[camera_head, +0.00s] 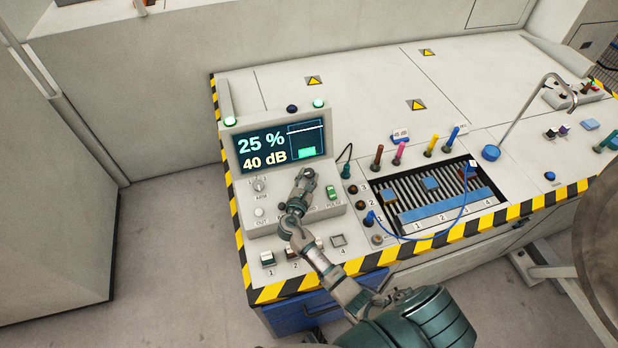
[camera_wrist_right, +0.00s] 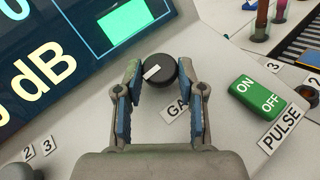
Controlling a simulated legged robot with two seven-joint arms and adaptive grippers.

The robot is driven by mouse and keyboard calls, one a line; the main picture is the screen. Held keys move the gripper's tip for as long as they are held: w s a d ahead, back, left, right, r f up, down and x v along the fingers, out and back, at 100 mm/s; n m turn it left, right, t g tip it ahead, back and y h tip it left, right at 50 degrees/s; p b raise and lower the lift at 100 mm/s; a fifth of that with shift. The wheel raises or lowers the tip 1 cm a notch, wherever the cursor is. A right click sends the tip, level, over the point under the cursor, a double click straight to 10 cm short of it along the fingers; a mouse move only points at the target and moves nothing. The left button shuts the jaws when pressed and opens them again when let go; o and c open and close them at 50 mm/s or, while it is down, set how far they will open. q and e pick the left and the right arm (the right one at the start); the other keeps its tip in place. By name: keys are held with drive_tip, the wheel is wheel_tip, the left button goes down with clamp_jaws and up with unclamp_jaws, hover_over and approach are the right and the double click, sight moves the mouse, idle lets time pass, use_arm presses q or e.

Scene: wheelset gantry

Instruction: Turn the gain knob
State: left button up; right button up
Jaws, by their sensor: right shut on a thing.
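The gain knob (camera_wrist_right: 160,70) is a round black knob with a white pointer mark, on the sloped panel below the screen. In the right wrist view it sits between the tips of my right gripper (camera_wrist_right: 163,82), whose blue-padded fingers are shut on its sides. A label starting "GA" is partly covered by a finger. In the head view my right gripper (camera_head: 303,182) reaches the panel and hides the knob. The screen (camera_head: 279,148) reads 25 % and 40 dB, with a low green bar at its right. My left gripper is not in view.
A green ON/OFF pulse switch (camera_wrist_right: 257,96) is right of the knob; it also shows in the head view (camera_head: 331,192). Colored plugs and a ribbed tray with a blue cable (camera_head: 466,205) lie further right.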

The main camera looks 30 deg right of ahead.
drive_tip(key=m+g, duration=0.2)
drive_tip(key=m+g+h, duration=0.1)
drive_tip(key=m+g, duration=0.1)
drive_tip(key=w+m+g+h+b, duration=0.1)
drive_tip(key=m+g, duration=0.1)
drive_tip(key=shift+a+r+m+g, duration=0.25)
drive_tip(key=shift+m+g, duration=0.05)
drive_tip(key=m+g+b, duration=0.1)
drive_tip(key=m+g, duration=0.2)
drive_tip(key=m+g+b, duration=0.1)
drive_tip(key=g, duration=0.1)
drive_tip(key=shift+w+r+b, duration=0.1)
drive_tip(key=shift+w+b, duration=0.2)
drive_tip(key=m+g+y+b, duration=0.1)
drive_tip(key=m+g+b, duration=0.1)
drive_tip(key=m, duration=0.1)
drive_tip(key=shift+w+d+g+y, duration=0.1)
drive_tip(key=shift+w+g+y, duration=0.05)
drive_tip(key=shift+g+y, duration=0.25)
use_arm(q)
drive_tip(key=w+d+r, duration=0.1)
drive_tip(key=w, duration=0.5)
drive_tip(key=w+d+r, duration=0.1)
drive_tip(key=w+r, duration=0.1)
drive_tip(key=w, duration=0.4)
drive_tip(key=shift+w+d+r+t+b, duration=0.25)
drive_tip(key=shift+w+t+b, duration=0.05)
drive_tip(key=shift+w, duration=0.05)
use_arm(e)
drive_tip(key=shift+r, duration=0.15)
